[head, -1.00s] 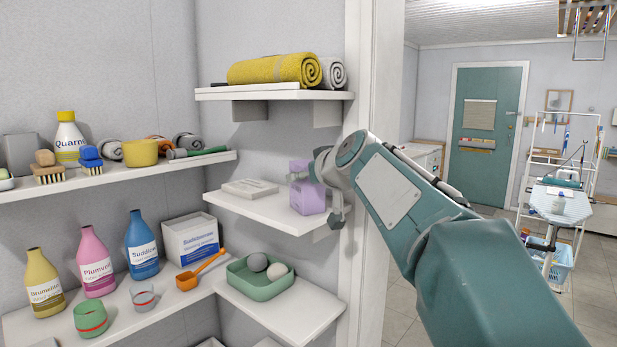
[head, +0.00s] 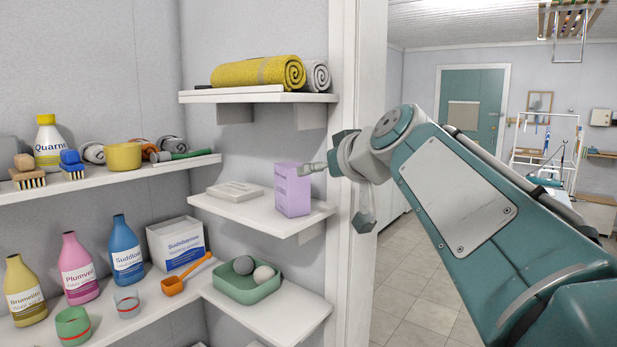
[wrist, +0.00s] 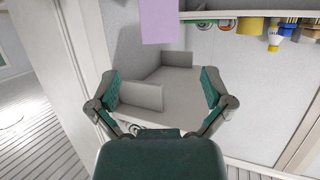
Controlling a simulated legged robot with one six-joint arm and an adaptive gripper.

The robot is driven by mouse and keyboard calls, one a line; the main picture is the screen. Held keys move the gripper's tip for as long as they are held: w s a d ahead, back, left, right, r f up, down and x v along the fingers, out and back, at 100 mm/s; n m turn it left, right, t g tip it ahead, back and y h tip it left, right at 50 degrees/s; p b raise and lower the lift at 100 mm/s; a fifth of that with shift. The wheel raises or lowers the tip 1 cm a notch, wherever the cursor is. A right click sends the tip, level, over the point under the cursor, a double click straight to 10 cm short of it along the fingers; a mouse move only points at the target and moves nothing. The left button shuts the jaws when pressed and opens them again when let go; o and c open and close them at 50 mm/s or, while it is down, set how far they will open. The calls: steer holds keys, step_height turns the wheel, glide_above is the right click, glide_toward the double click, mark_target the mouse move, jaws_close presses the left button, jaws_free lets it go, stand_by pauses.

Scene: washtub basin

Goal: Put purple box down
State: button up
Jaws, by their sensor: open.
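The purple box (head: 292,190) stands upright on the middle shelf (head: 258,217) of the right-hand wall, near the shelf's right end. It also shows in the wrist view (wrist: 159,22) at the top edge, partly cut off, beyond the fingertips. My gripper (head: 318,167) is just to the right of the box in the head view. Its two fingers are spread apart in the wrist view (wrist: 160,88), with nothing between them. The box appears clear of both fingers.
A flat white box (head: 235,191) lies on the same shelf, left of the purple box. A shelf above holds a rolled yellow towel (head: 258,72). A shelf below holds a green tray (head: 247,292) with two balls. A white door frame (head: 350,270) stands close on the right.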

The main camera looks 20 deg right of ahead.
steer(key=s+a+f+m+g+h, duration=0.1)
steer(key=s+f+g, duration=0.3)
steer(key=s+f, duration=0.8)
steer(key=s+a+f+m+g+h, duration=0.1)
steer(key=s+f+g, duration=0.3)
steer(key=s+f, duration=0.9)
step_height(320, 180, down, 7)
steer(key=shift+a+f+m+h, duration=0.1)
steer(key=shift+a+m+h, duration=0.2)
steer(key=shift+a+h, duration=0.35)
